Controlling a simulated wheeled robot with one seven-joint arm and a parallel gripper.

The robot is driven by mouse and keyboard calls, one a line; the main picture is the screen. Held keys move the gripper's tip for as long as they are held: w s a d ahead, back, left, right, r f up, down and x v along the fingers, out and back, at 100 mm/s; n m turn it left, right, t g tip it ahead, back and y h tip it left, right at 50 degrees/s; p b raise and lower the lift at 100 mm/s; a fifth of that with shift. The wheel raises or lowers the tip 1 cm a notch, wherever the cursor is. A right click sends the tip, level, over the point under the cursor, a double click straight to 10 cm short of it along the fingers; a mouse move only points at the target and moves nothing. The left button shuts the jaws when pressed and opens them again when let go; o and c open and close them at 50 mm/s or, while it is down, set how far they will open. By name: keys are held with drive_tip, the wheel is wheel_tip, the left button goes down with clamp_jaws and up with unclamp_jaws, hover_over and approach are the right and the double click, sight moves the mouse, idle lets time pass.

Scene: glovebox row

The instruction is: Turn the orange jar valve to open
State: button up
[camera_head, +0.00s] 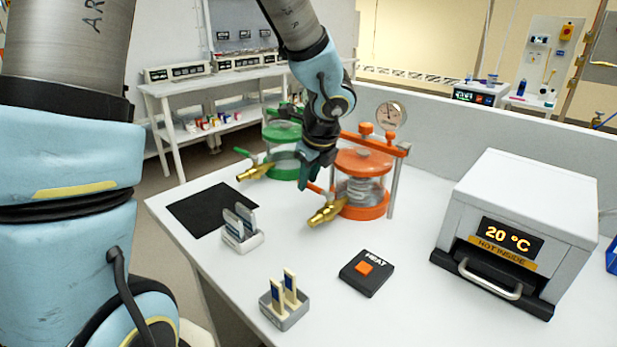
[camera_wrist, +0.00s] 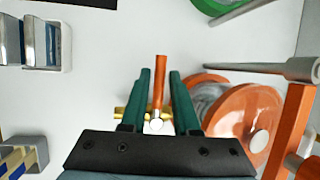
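The orange jar (camera_head: 362,190) stands on the white bench, with an orange lid and clear walls. A brass valve (camera_head: 325,214) sticks out of its lower front left, with an orange lever (camera_head: 316,188) at it. My gripper (camera_head: 314,180) is over the valve, pointing down. In the wrist view, the orange lever (camera_wrist: 159,85) lies between the two green fingers of my gripper (camera_wrist: 160,72). A narrow gap shows on each side of the lever, so the fingers look open. The orange jar's lid (camera_wrist: 248,120) is right of the fingers.
A green jar (camera_head: 283,150) with its own brass valve stands behind left. A black mat (camera_head: 207,209), two slide holders (camera_head: 244,240) (camera_head: 286,315), a heat button box (camera_head: 368,272) and an oven (camera_head: 520,230) share the bench. A gauge (camera_head: 390,115) rises behind the orange jar.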

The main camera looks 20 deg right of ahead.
clamp_jaws()
idle(1.0)
